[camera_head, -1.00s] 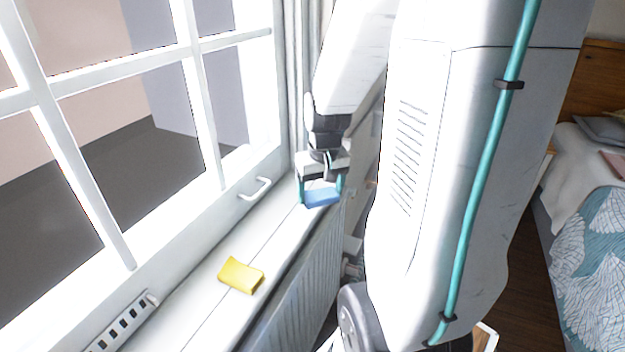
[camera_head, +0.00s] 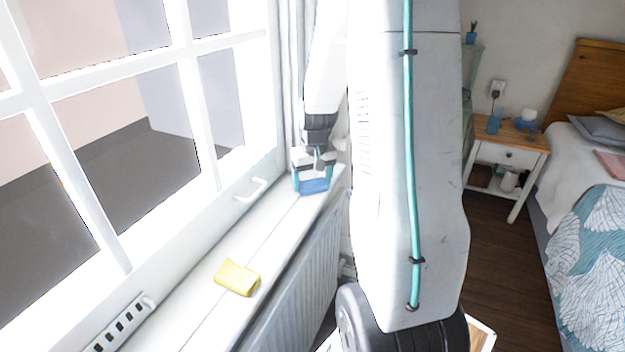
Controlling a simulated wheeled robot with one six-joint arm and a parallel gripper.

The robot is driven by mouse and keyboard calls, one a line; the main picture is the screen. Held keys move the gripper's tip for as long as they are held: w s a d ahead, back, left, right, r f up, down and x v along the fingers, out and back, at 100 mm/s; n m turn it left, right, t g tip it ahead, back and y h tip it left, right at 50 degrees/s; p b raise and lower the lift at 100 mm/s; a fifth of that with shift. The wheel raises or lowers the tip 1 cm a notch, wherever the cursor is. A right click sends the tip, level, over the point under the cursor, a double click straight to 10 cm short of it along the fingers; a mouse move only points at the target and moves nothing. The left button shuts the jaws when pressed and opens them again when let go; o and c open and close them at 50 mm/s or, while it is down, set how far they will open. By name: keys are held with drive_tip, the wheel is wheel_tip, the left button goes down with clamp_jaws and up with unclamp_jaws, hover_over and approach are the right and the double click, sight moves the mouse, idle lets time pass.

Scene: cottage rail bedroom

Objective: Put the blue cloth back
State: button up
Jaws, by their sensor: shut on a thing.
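The blue cloth (camera_head: 314,187) is a small flat blue piece between the teal fingertips of my gripper (camera_head: 312,184). My gripper points down over the far end of the white window sill (camera_head: 215,258) and is shut on the cloth. The cloth is at or just above the sill; I cannot tell if it touches. A yellow cloth (camera_head: 237,278) lies on the nearer part of the sill, apart from my gripper.
The window (camera_head: 130,130) with its handle (camera_head: 251,190) stands left of the sill. A radiator (camera_head: 295,275) is below the sill's right edge. A nightstand (camera_head: 508,150) with small items and a bed (camera_head: 590,220) are at the right. Bare sill lies between the cloths.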

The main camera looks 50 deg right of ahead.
sight(314, 183)
drive_tip(key=o, duration=0.9)
drive_tip(key=shift+o, duration=0.2)
drive_tip(key=shift+r, duration=0.1)
wheel_tip(314, 183, up, 11)
drive_tip(key=s, duration=0.1)
drive_tip(key=s+a+r+n, duration=0.1)
drive_tip(key=a+r, duration=0.1)
drive_tip(key=a, duration=0.3)
drive_tip(key=s+a+r, duration=0.2)
drive_tip(key=a+r, duration=0.1)
drive_tip(key=a, duration=0.1)
drive_tip(key=s+a+r+n, duration=0.2)
drive_tip(key=s+a+n, duration=0.2)
drive_tip(key=s+a, duration=1.3)
drive_tip(key=shift+s+a+y, duration=0.3)
drive_tip(key=shift+s+a, duration=0.05)
drive_tip(key=shift+a, duration=0.5)
drive_tip(key=shift+r, duration=0.1)
